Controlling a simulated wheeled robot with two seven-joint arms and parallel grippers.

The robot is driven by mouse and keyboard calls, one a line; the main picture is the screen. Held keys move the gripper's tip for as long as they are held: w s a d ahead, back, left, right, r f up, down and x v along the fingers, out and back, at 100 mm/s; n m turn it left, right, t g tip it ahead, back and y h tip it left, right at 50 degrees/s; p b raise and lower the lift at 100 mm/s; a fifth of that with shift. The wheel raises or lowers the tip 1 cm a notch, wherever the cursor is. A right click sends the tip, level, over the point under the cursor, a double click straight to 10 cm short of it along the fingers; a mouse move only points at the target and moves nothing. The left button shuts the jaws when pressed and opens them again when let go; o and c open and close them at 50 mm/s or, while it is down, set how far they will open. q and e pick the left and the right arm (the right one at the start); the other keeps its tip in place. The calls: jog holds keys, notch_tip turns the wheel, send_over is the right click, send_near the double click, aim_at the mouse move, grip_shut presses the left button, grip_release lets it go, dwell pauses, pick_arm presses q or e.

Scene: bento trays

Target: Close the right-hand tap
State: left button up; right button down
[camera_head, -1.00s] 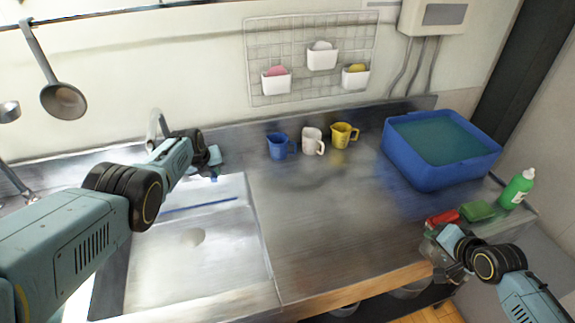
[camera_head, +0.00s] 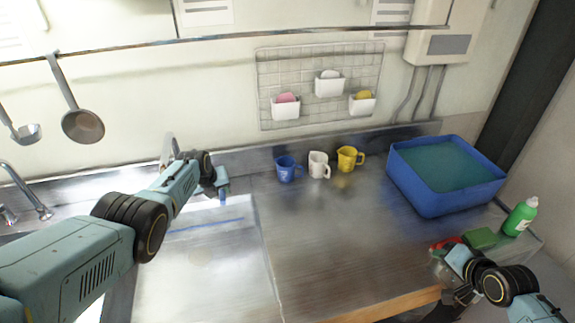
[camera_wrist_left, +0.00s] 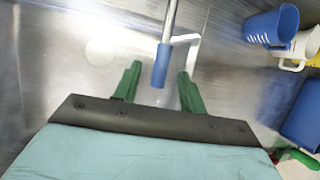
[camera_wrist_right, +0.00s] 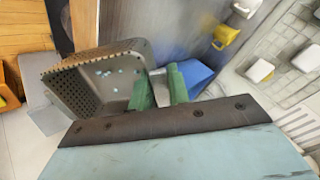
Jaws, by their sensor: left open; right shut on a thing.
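The right-hand tap (camera_head: 168,150) stands at the back of the sink, partly hidden behind my left arm. In the left wrist view, a metal rod with a blue end (camera_wrist_left: 161,66) and a pale bent bar (camera_wrist_left: 191,48) show. My left gripper (camera_head: 222,186) is open, with its green fingers (camera_wrist_left: 158,82) on either side of the blue end; I cannot tell whether they touch it. My right gripper (camera_wrist_right: 160,85) is shut on a grey perforated basket (camera_wrist_right: 108,82), near the right end of the counter. Water flow cannot be made out.
Another tap (camera_head: 25,192) is at the far left. Blue, white and yellow cups (camera_head: 288,170) stand along the back. A blue tub of water (camera_head: 410,194), a green bottle (camera_head: 520,217) and a green sponge (camera_head: 481,238) are at right. The middle counter is clear.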

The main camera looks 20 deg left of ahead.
notch_tip(320, 180, up, 3)
jog(key=shift+f+p, duration=0.1)
jog(key=shift+p, duration=0.9)
jog(key=shift+f, duration=0.1)
pick_arm(q)
jog(key=v, duration=0.9)
jog(key=shift+s+r, duration=0.1)
jog(key=shift+r, duration=0.05)
